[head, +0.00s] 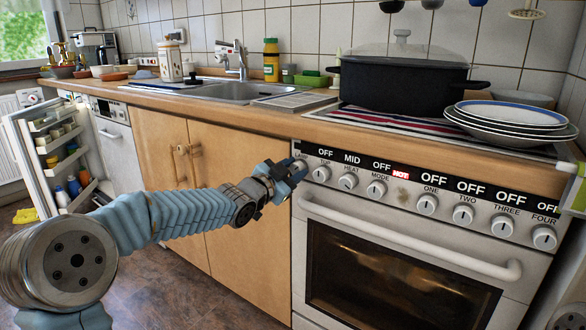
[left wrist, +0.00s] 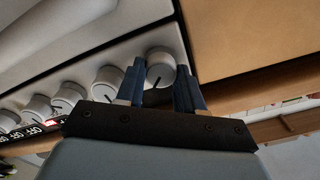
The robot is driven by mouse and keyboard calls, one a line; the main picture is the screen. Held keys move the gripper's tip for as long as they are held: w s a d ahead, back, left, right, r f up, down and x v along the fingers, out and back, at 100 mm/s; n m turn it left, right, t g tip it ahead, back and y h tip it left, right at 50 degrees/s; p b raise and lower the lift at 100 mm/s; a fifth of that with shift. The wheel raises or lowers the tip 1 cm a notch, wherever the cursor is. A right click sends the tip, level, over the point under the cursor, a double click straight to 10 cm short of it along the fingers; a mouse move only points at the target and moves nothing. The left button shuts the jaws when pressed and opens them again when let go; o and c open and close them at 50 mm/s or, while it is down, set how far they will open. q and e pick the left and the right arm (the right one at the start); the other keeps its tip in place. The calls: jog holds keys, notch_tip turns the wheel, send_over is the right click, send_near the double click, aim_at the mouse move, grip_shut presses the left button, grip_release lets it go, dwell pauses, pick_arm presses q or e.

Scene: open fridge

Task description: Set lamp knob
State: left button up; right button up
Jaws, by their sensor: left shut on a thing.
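The oven front carries a row of round white knobs under small labelled displays. The lamp knob (left wrist: 160,68) is the leftmost of the row and sits between my left gripper's fingers (left wrist: 160,88) in the left wrist view. In the head view my left gripper (head: 291,172) reaches in from the left and covers the lamp knob, whose label LAMP shows just above. The gripper is shut on it. The fingers hide the lamp knob's pointer in the head view. My right gripper is not visible.
The neighbouring knob (head: 321,174) stands close to the right of my gripper, with the heat knob (head: 348,181) beyond it. The oven handle (head: 410,240) runs below. A black pot (head: 395,80) and stacked plates (head: 510,117) stand on top. An open fridge door (head: 35,150) is at left.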

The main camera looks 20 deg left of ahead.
pick_arm(q)
jog(key=n+p, duration=0.1)
jog(key=n, duration=0.3)
jog(key=shift+n+p, duration=0.3)
jog(key=shift+p, duration=0.1)
jog(key=shift+a+n+p, duration=0.1)
jog(key=shift+n+p, duration=0.6)
jog(key=shift+n, duration=1.5)
jog(key=o, duration=1)
jog(key=shift+o, duration=0.2)
jog(key=v, duration=1.3)
jog(key=shift+s, duration=0.35)
